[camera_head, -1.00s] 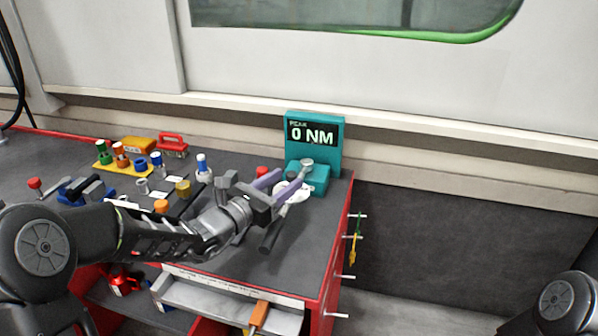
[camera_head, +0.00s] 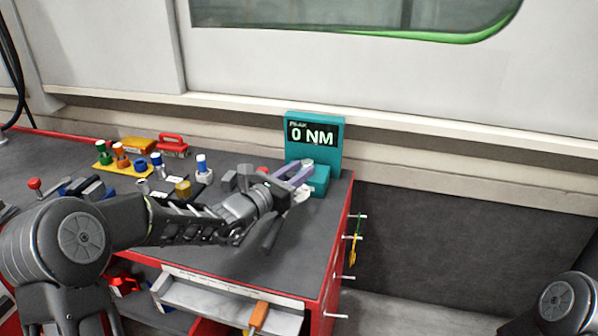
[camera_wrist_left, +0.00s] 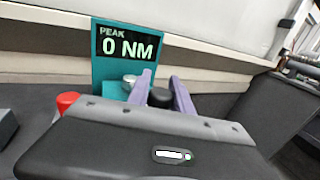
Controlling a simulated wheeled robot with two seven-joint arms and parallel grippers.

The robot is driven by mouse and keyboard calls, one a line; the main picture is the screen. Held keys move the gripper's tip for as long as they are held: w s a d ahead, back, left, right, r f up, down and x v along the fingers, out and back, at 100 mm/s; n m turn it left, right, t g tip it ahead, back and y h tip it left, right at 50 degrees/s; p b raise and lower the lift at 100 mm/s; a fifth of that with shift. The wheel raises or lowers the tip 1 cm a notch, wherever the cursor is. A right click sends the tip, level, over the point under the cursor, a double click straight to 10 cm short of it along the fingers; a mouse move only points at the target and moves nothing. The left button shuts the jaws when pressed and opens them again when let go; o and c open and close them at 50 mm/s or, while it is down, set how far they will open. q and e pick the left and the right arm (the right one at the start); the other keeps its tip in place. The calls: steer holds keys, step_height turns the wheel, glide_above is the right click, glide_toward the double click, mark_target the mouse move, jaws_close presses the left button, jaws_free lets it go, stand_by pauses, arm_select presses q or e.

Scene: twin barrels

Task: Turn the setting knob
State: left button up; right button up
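A teal torque tester (camera_head: 331,158) stands at the right back of the bench, its display reading "PEAK 0 NM". It fills the upper middle of the left wrist view (camera_wrist_left: 104,76). A grey round head (camera_head: 307,163) sits in front of the display. My left gripper (camera_head: 304,174) reaches the tester's front with its purple fingers apart. In the left wrist view, a dark round knob (camera_wrist_left: 160,97) shows between the fingers; I cannot tell whether they touch it. A black handle (camera_head: 272,232) lies in front of the gripper, partly hidden. My right gripper is out of view.
A red knob (camera_wrist_left: 67,101) stands left of the gripper. A yellow holder with coloured sockets (camera_head: 120,162), a red case (camera_head: 172,145) and other tools lie on the left of the bench. The bench's right edge is close.

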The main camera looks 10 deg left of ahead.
arm_select(q)
jaws_close()
steer(key=shift+r+m+g+h+p, duration=0.1)
steer(key=shift+m+g+h+p, duration=0.25)
steer(key=shift+h+p, duration=0.3)
steer(key=m+h+p, duration=0.1)
steer(key=g+h+p, duration=0.1)
steer(key=m+g+h+p, duration=0.1)
steer(key=shift+s+d+r+m+p, duration=0.1)
steer(key=shift+s+d+m+p, duration=0.15)
steer(key=shift+m+p, duration=0.1)
steer(key=g+h, duration=0.1)
steer(key=m+g+p, duration=0.1)
steer(key=m+g+h, duration=0.1)
steer(key=shift+s+d+h, duration=0.2)
steer(key=shift+d+h, duration=0.05)
steer(key=shift+h, duration=0.1)
steer(key=shift+s+d+f+m+g+h+p, duration=0.1)
steer(key=shift+s+f+m+g+h+p, duration=0.1)
steer(key=shift+m+g+h, duration=0.35)
steer(key=shift+s+d+f+m+g+h+p, duration=0.1)
steer(key=shift+m+g+h+p, duration=0.15)
steer(key=shift+m+g, duration=0.55)
steer(key=shift+r, duration=0.1)
steer(key=o, duration=0.5)
jaws_free()
